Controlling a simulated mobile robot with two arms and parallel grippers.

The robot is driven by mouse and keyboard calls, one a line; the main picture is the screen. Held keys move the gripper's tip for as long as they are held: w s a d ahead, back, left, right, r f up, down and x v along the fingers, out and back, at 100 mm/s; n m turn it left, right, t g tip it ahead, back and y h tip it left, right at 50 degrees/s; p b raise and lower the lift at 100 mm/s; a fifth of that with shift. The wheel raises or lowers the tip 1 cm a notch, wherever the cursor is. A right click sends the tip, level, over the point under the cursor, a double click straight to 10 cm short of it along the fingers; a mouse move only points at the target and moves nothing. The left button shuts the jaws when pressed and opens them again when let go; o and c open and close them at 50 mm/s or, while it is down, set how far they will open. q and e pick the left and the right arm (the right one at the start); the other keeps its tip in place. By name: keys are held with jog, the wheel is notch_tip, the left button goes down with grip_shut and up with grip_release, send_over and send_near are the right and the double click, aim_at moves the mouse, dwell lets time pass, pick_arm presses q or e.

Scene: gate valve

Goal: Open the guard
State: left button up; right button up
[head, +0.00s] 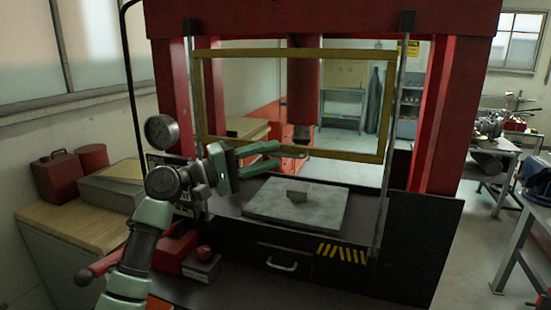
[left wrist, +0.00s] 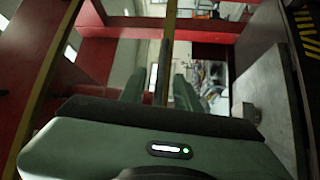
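The guard (head: 345,155) is a yellow rectangular frame with a see-through middle, across the front of the red press, between two upright metal rails. Its lower bar is above the press bed. My left gripper (head: 281,154) is at this lower bar, left of its middle, with its two green fingers apart, one above the other. In the left wrist view, the yellow guard bar (left wrist: 170,22) and a dark rod run between the line of the fingers (left wrist: 158,90). Whether either finger touches them, I cannot tell. My right gripper is not in view.
A grey plate (head: 265,208) with a small metal block (head: 298,190) lies on the press bed. A pressure gauge (head: 162,131) and red cans (head: 60,178) are at left. A workbench (head: 500,160) stands at right, with open floor before it.

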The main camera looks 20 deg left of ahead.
pick_arm(q)
jog(key=b+v, duration=0.2)
jog(key=v, duration=0.3)
jog(key=shift+s+a, duration=0.25)
jog(key=shift+a, duration=0.05)
